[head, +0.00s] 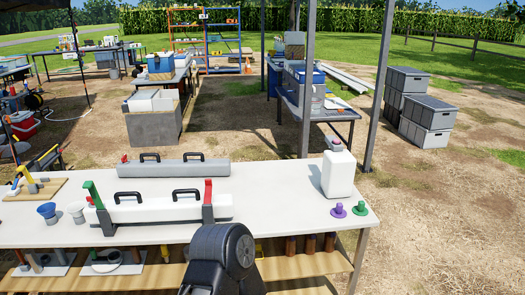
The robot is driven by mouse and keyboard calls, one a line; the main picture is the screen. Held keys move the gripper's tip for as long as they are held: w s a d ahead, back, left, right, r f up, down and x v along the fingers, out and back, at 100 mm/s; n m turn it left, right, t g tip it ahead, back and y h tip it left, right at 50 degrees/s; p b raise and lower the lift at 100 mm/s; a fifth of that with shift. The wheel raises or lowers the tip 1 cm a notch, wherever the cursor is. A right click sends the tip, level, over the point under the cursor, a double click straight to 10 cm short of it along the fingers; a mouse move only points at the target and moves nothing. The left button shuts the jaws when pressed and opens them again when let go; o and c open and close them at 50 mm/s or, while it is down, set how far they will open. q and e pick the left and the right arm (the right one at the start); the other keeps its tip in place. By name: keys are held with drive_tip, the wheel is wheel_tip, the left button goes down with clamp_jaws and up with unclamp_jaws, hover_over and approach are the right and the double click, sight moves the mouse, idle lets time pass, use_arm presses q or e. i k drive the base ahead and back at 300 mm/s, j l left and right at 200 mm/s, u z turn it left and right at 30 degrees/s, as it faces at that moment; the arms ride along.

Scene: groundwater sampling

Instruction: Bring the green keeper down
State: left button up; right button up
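The green keeper (93,194) stands raised at the left end of a long white case (160,212) on the white table. It leans slightly to the left, and its lower part is a dark bracket at the case's front. A red keeper (208,192) stands upright at the case's right end, above a dark bracket. Two black handles (186,193) sit on top of the case. Neither of my grippers shows. A black arm part of mine rises at the bottom middle, in front of the table edge and right of the green keeper.
A long grey case (173,170) lies behind the white one. A white jug (338,172) and purple (338,210) and green (360,208) small items stand at right. Blue (47,212) and pale cups stand at left. A wooden shelf (300,264) runs below. The table's right-middle is clear.

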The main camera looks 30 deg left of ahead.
sight(90, 185)
drive_tip(key=u, duration=2.2)
drive_tip(key=i+j, duration=0.5)
drive_tip(key=i, duration=0.2)
drive_tip(key=z, duration=1.55)
